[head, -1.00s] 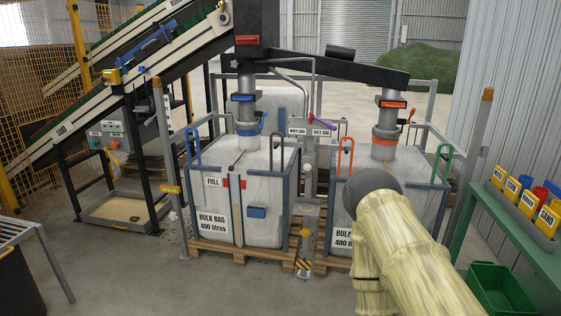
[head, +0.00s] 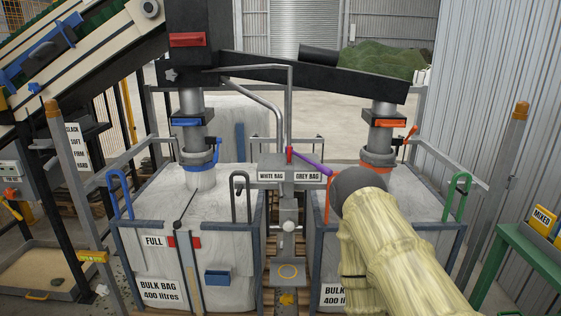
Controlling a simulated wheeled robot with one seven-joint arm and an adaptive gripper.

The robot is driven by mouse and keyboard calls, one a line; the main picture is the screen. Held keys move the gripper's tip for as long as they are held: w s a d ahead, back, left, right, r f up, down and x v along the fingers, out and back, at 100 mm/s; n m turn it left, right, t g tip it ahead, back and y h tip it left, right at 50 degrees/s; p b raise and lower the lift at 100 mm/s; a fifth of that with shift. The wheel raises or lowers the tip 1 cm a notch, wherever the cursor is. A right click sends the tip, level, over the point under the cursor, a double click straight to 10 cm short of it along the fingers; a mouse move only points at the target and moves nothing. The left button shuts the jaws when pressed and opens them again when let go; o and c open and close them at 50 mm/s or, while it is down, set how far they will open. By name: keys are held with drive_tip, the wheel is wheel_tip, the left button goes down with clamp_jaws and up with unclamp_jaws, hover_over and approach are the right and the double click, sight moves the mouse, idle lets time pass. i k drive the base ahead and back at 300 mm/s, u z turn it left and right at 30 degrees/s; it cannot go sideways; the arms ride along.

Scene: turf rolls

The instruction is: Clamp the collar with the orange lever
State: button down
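The collar with the orange lever (head: 378,157) is a grey band with an orange ring below it. It sits around the right-hand spout (head: 382,139), above the right bulk bag (head: 415,183). The orange lever (head: 411,131) stands up at the collar's right side. Whether the collar is tight cannot be told. My arm, in a pale yellow ribbed sleeve with a dark rounded joint, reaches up from the bottom right, in front of the right bag. The joint's top lies just below the collar. My gripper is not visible.
A similar collar with a blue lever (head: 200,159) sits on the left spout. A control post (head: 289,172) marked WHITE BAG and GREY BAG, with a purple lever (head: 314,164), stands between the bags. Frame rails and a green hook (head: 457,197) border the right bag.

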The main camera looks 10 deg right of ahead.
sight(415, 128)
drive_tip(key=z, duration=0.5)
drive_tip(key=i, duration=1.75)
drive_tip(key=z, duration=0.55)
